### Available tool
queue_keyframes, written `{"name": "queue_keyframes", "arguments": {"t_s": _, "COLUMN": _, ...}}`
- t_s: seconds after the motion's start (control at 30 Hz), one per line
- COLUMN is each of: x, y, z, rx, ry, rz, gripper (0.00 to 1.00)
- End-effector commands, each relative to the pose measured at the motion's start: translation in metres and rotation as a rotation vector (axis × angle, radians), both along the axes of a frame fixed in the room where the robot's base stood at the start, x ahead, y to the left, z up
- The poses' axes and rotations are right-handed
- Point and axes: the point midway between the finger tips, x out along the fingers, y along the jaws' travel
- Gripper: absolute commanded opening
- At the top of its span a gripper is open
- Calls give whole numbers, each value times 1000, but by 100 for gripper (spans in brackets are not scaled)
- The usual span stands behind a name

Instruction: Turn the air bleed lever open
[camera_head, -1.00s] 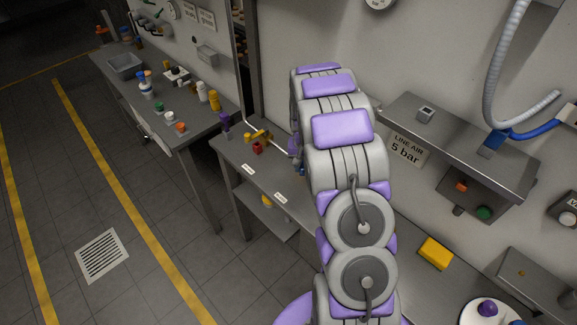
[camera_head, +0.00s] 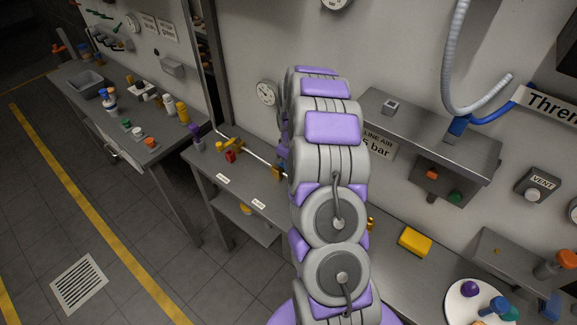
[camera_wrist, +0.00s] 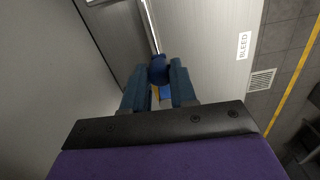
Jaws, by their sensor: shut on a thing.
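In the wrist view my gripper (camera_wrist: 159,82) has its two dark blue fingers shut on a dark blue rounded knob (camera_wrist: 158,68), which I take to be the end of the air bleed lever. A bit of brighter blue and yellow shows below the knob between the fingers. The BLEED label (camera_wrist: 244,45) lies on the bench top to the right of the gripper. How far the lever is turned cannot be told. In the head view my own arm hides the gripper and most of the lever area; small brass and blue parts (camera_head: 277,172) show at the arm's left edge.
A metal pipe (camera_head: 242,148) runs along the bench to a yellow-handled red valve (camera_head: 231,155). Two white labels lie on the bench front. A yellow block (camera_head: 415,242) and a white round plate (camera_head: 457,312) with coloured pieces are right of my arm. A metal wall shelf (camera_head: 450,140) overhangs there.

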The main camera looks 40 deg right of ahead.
Motion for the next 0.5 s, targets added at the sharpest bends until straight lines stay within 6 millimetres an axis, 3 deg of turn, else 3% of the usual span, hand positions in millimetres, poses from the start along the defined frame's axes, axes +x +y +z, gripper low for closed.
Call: {"name": "queue_keyframes", "arguments": {"t_s": 0.5, "x": 4, "y": -7, "z": 2, "rx": -5, "ry": -9, "rz": 76, "gripper": 0}}
